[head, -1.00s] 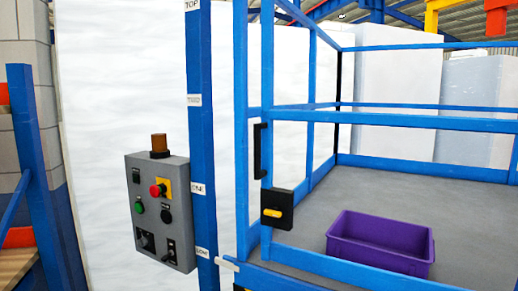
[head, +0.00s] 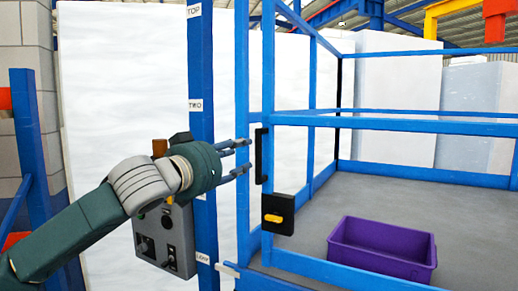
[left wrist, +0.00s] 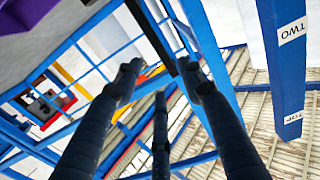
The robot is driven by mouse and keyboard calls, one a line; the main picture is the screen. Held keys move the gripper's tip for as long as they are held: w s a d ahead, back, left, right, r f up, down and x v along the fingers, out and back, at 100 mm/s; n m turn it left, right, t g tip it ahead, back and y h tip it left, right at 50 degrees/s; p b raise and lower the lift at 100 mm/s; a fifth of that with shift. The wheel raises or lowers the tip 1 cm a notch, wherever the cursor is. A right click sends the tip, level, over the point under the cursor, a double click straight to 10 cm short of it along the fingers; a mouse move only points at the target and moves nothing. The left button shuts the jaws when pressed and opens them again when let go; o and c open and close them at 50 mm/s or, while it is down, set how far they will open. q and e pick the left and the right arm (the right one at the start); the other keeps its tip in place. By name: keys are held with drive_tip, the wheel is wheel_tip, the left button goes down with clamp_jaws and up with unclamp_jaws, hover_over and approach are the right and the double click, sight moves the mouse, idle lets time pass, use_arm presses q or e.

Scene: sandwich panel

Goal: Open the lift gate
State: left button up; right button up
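The lift gate (head: 400,121) is a blue barred frame and looks closed. A black vertical handle (head: 262,156) is fixed on its left post, and a black latch box with a yellow knob (head: 278,213) sits below. My left gripper (head: 247,156) points right, its fingertips just left of the handle. In the left wrist view its fingers (left wrist: 160,78) are spread and empty, with the dark handle bar (left wrist: 150,30) beyond and between them. I cannot tell whether they touch it. My right gripper is not in view.
A grey control box (head: 165,240) stands behind my left arm, partly hidden, on a blue post with labels (head: 201,60). A purple crate (head: 382,250) lies on the grey lift floor (head: 400,200). A blue rack upright (head: 35,160) stands at the far left.

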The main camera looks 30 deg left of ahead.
sight(259, 149)
use_arm(q)
drive_tip(key=w+p, duration=0.1)
drive_tip(key=w, duration=0.2)
drive_tip(key=w+p, duration=0.2)
drive_tip(key=w, duration=0.1)
drive_tip(key=w+p, duration=0.2)
drive_tip(key=w, duration=0.1)
drive_tip(key=shift+w+a+r, duration=0.15)
drive_tip(key=shift+w+a, duration=0.2)
drive_tip(key=shift+a, duration=0.05)
drive_tip(key=shift+w+f, duration=0.2)
drive_tip(key=shift+w, duration=0.5)
clamp_jaws()
